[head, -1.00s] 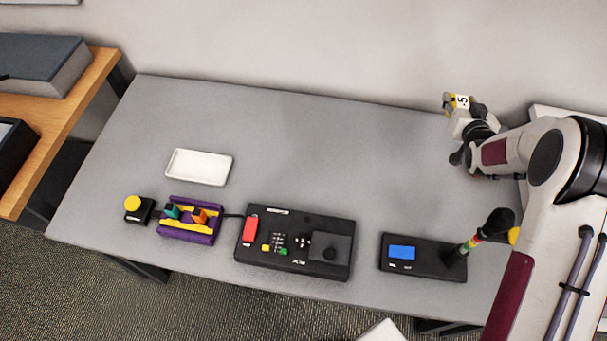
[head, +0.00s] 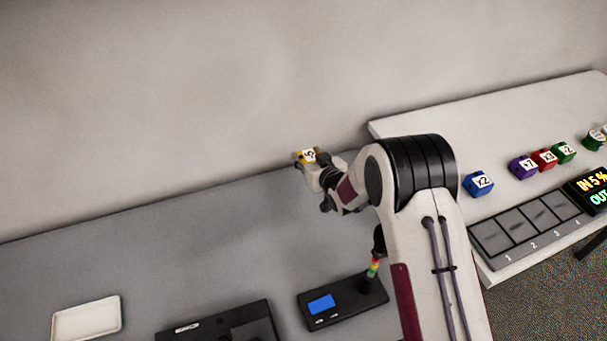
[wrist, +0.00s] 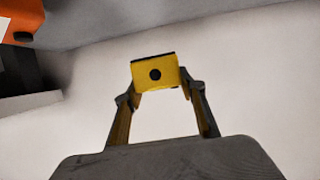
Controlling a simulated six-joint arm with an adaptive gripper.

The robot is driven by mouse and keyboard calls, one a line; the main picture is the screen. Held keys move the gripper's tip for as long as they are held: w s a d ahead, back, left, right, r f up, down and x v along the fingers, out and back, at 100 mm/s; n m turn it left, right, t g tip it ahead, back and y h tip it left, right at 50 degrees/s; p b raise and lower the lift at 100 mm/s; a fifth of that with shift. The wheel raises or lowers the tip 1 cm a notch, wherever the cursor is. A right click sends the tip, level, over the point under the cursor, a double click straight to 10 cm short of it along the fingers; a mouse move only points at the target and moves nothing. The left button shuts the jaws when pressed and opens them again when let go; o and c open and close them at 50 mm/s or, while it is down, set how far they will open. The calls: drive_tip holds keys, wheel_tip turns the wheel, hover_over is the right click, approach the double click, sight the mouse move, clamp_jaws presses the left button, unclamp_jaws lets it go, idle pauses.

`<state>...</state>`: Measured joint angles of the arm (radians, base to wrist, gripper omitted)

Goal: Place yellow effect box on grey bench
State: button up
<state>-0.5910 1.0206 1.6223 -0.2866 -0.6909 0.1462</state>
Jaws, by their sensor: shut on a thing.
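The yellow effect box (head: 307,156) carries a white label with a 5 on it. My gripper (wrist: 160,88) is shut on this box. In the wrist view the box (wrist: 155,72) sits between the two fingertips, showing a yellow face with a dark round hole. In the head view the box is held up near the back edge of the grey bench (head: 200,240), against the pale wall. The box is clear of the surface. My arm hides the right end of the grey bench.
On the grey bench are a white tray (head: 87,318), a black device (head: 225,325) and a black unit with a blue screen (head: 343,302). A white bench (head: 480,130) at right holds blue (head: 478,184), purple, red and green boxes, a slotted strip (head: 530,228) and a display.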

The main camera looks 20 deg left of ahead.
sight(308, 155)
drive_tip(key=shift+f, duration=1.5)
drive_tip(key=shift+f, duration=1.85)
drive_tip(key=shift+f, duration=0.15)
drive_tip(key=o, duration=1.2)
drive_tip(key=shift+v, duration=1.05)
drive_tip(key=shift+s+d+r, duration=0.15)
drive_tip(key=shift+r, duration=1.75)
drive_tip(key=shift+s+d+r, duration=0.1)
drive_tip(key=shift+r, duration=1.8)
